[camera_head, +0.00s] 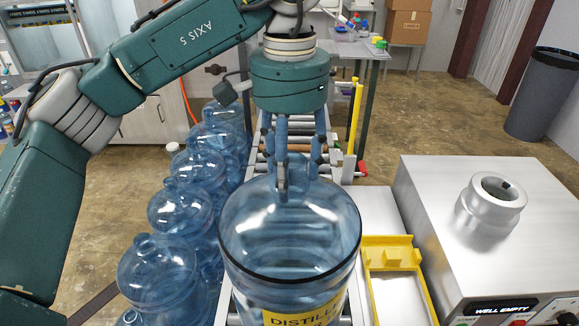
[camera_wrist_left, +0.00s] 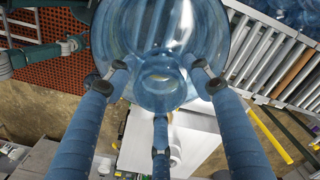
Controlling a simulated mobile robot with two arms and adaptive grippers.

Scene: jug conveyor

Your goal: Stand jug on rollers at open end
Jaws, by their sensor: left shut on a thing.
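A large clear blue jug (camera_head: 290,235) with a yellow label (camera_head: 305,305) fills the lower middle of the head view, in front of the roller conveyor (camera_head: 268,158). My left gripper (camera_head: 288,180) points down over it, its blue fingers closed at the top of the jug. In the left wrist view, the fingers stand around the neck of the jug (camera_wrist_left: 160,75). The conveyor's metal rollers (camera_wrist_left: 275,55) show at upper right there. The jug's base is out of view, and I cannot tell whether it touches the rollers. My right gripper does not show.
Several blue jugs (camera_head: 165,270) stand in a row along the conveyor's left side. A yellow tray (camera_head: 393,253) and a metal cabinet with a raised round collar (camera_head: 490,205) stand at right. A yellow post (camera_head: 355,115) rises behind.

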